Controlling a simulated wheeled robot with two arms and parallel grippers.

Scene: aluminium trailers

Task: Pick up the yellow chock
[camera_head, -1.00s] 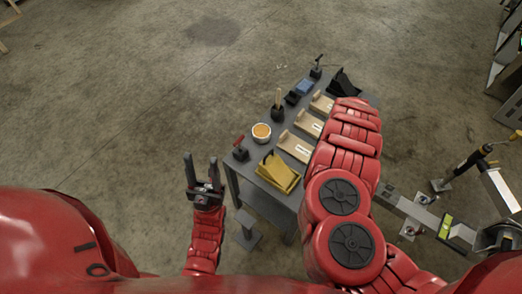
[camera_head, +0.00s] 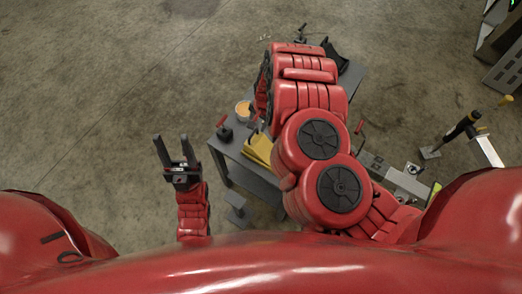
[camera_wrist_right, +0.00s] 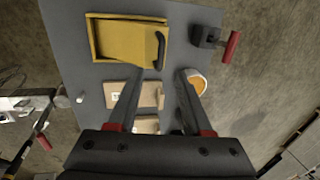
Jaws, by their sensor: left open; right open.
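The yellow chock (camera_head: 259,149) lies on the grey table near its front edge, partly hidden by my right arm in the head view. In the right wrist view the chock (camera_wrist_right: 122,41) is whole, a yellow block with a black handle at its right end. My right gripper (camera_wrist_right: 158,75) is open and empty, its two fingertips pointing toward the chock from above the table; my own arm hides it in the head view. My left gripper (camera_head: 174,140) is open and empty, above the floor left of the table.
On the grey table (camera_head: 247,174) near the chock are a cup with orange contents (camera_head: 243,109) and a red-handled clamp (camera_head: 223,128). Wooden pieces (camera_wrist_right: 150,94) lie beside the chock in the wrist view. Metal trailer parts (camera_head: 400,178) stand right of the table. Floor at left is clear.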

